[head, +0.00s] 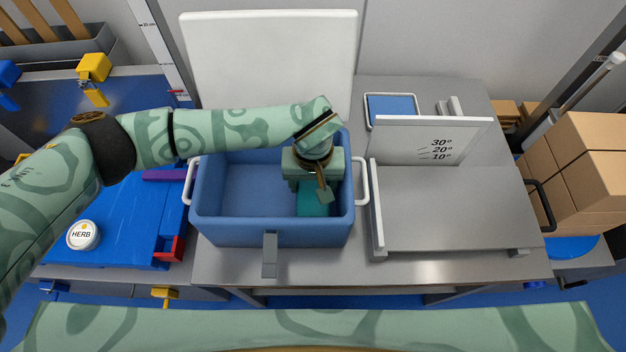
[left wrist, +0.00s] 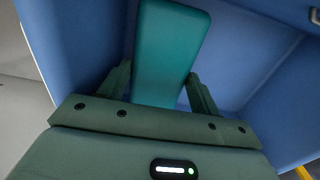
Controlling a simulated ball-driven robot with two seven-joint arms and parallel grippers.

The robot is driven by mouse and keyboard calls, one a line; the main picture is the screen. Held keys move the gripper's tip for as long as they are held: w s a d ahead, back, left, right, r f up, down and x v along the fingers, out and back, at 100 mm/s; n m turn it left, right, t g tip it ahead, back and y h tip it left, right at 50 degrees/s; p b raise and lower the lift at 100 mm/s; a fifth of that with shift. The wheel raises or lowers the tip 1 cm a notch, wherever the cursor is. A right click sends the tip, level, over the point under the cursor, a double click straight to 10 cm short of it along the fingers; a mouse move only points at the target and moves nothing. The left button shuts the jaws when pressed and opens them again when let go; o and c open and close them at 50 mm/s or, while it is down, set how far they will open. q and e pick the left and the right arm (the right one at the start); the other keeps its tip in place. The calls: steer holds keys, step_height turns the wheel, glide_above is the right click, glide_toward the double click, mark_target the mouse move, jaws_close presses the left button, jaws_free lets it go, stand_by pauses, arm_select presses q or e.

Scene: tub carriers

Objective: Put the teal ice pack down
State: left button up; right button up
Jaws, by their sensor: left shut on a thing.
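The teal ice pack (head: 312,205) is a flat slab inside the right part of the blue tub (head: 220,228). My left gripper (head: 316,188) reaches down into the tub from above. In the left wrist view the ice pack (left wrist: 170,50) stands out between the two fingers of my left gripper (left wrist: 165,85), which is shut on it. The tub's blue walls (left wrist: 85,40) surround it there. Whether the ice pack touches the tub floor I cannot tell. My right gripper is not in view.
The tub has white side handles and stands on a grey metal table (head: 330,265), its white lid (head: 270,60) upright behind. Right of it is a grey platform (head: 450,210) with an angle-marked plate (head: 430,140). The tub's left part is empty. A blue board (head: 110,225) lies left.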

mark_target(313, 186)
arm_select(q)
steer(key=shift+f+b, duration=0.3)
steer(key=shift+f, duration=0.3)
steer(key=o, duration=1)
steer(key=shift+r, duration=0.1)
steer(key=shift+r+p, duration=0.3)
steer(key=shift+r, duration=0.05)
step_height(313, 186, up, 12)
steer(key=p, duration=0.2)
steer(key=shift+r+p, duration=0.2)
steer(key=shift+p, duration=0.2)
